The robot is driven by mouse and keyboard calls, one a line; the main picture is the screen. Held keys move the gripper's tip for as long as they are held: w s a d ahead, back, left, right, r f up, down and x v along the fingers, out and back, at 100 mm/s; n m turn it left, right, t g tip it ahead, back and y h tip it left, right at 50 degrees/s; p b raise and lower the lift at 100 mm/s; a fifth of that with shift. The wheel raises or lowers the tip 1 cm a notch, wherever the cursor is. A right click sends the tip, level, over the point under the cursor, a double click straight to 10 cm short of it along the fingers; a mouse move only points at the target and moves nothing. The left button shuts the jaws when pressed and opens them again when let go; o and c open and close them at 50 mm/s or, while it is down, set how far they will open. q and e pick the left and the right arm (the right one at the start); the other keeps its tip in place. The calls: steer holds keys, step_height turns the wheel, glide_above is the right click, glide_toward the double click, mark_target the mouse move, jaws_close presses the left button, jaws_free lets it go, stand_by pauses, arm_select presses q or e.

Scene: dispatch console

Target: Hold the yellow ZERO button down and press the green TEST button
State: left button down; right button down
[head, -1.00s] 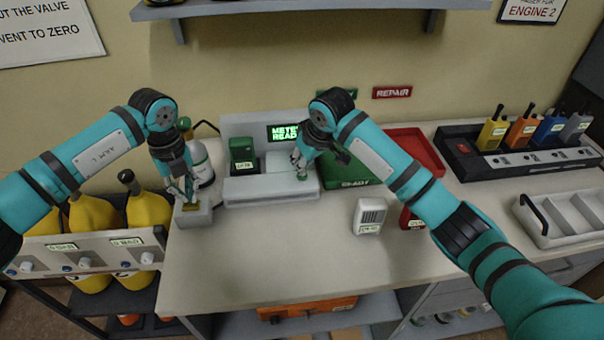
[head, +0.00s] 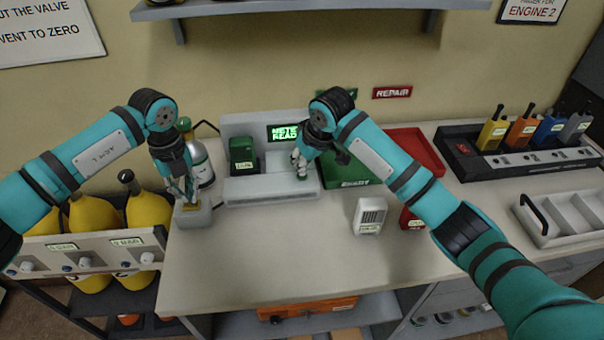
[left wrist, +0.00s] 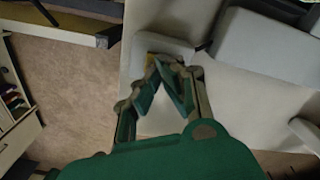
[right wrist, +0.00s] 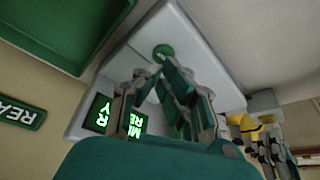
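The yellow ZERO button (head: 192,207) sits on a small grey box (head: 193,219) at the bench's left edge. My left gripper (head: 189,195) points down at it with its fingertips together; in the left wrist view the yellow button (left wrist: 152,60) shows partly behind the tips. I cannot tell whether it is pressed down. The green TEST button (right wrist: 163,52) is on the grey meter console (head: 270,190). My right gripper (right wrist: 155,72) is shut and empty, its tips just beside or over the green button; contact is unclear. In the head view the right fingers hide the button.
The meter's screen (head: 284,132) shows green text, partly hidden, like "METER READY". A dark green unit (head: 243,152) stands on the console between the arms. A green tray (head: 345,175), red tray (head: 420,150) and white device (head: 369,216) lie right. The front bench is clear.

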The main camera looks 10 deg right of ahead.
arm_select(q)
steer(key=shift+f, duration=1.2)
stand_by(0.5)
arm_select(e)
steer(key=shift+f, duration=0.85)
stand_by(0.4)
steer(key=shift+r, duration=3.55)
